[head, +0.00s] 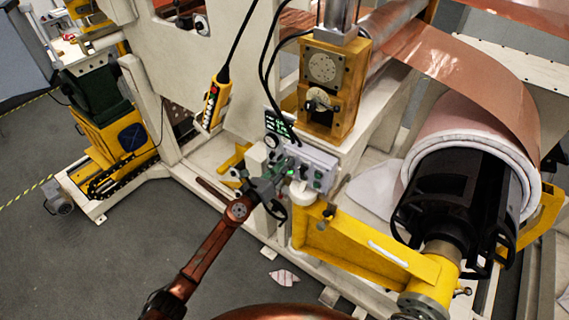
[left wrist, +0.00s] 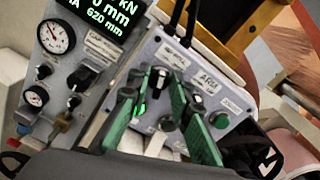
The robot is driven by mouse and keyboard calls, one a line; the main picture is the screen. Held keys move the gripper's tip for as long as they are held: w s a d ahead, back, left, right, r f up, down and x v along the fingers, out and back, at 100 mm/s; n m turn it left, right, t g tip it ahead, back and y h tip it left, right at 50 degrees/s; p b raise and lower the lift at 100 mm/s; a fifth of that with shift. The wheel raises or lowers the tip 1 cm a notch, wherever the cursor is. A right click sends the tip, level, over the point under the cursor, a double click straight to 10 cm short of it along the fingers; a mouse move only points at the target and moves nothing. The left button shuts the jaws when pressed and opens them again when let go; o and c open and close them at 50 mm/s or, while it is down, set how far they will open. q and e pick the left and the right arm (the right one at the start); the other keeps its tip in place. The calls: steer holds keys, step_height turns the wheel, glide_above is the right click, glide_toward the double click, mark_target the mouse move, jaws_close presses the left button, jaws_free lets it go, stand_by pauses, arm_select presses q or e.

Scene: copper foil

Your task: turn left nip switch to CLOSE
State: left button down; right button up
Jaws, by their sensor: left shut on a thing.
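A grey control box (head: 318,160) sits on the white machine frame, below the yellow housing. In the left wrist view, its sloped panel (left wrist: 175,75) carries labels, black knobs and green buttons. A black switch knob (left wrist: 158,80) stands between the fingertips of my left gripper (left wrist: 153,92), under the left label; I take it as the left nip switch. The green fingers are shut around it. Its exact pointer direction is hard to read. A green light glows beside the left finger. In the head view my left gripper (head: 284,167) is at the panel's left part. My right gripper is not in view.
A gauge panel (left wrist: 68,55) with dials and a lit display is left of the control box. A copper foil roll (head: 470,115) on a black core is at right, above a yellow arm (head: 370,255). A yellow pendant (head: 213,100) hangs nearby. Grey floor is open at lower left.

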arm_select(q)
steer(key=shift+w+a+r+n, duration=0.1)
steer(key=shift+a+r+n, duration=0.1)
steer(key=shift+n, duration=0.7)
steer(key=c, duration=2.1)
jaws_free()
steer(key=shift+f, duration=0.1)
steer(key=v, duration=1.2)
